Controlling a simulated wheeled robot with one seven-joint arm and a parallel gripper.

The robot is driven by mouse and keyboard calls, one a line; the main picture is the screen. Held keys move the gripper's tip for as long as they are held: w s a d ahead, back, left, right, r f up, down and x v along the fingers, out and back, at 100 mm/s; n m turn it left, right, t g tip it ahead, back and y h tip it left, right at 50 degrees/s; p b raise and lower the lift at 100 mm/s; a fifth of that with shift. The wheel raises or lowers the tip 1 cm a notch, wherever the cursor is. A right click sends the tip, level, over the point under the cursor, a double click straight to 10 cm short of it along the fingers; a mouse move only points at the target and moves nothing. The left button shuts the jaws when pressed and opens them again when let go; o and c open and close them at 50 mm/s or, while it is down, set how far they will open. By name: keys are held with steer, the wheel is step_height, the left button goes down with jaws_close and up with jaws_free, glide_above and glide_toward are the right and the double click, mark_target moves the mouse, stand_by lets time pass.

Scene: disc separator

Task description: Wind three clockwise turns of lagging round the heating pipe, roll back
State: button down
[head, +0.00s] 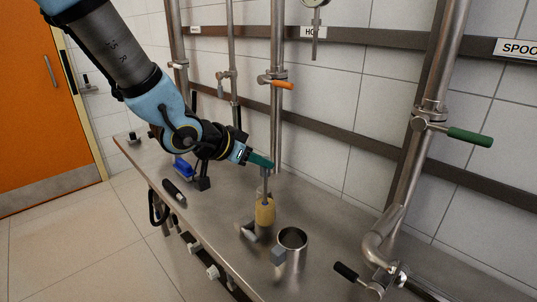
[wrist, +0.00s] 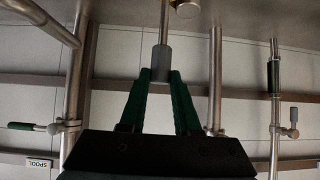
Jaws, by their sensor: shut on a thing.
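My gripper (head: 263,161) has teal fingers and is shut on the grey top of a thin upright rod (head: 265,184). The wrist view shows the fingertips (wrist: 160,76) closed on the rod's grey end (wrist: 161,55). A yellow cylinder (head: 265,215), perhaps the lagging roll, is at the rod's lower end, over the bench. I cannot tell whether it touches the bench.
An open metal cup (head: 292,236) stands right of the yellow cylinder on the steel bench (head: 215,220). A blue item (head: 182,168) and a black-handled tool (head: 174,193) lie at left. A larger pipe (head: 430,100) with a green-handled valve (head: 469,137) rises at right.

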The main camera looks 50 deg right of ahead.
steer(key=shift+w+a, duration=0.15)
steer(key=shift+a, duration=0.1)
steer(key=shift+w, duration=0.1)
steer(key=w+p, duration=0.1)
steer(key=w+a+p, duration=0.1)
steer(key=w, duration=0.1)
steer(key=shift+a, duration=0.1)
stand_by(0.3)
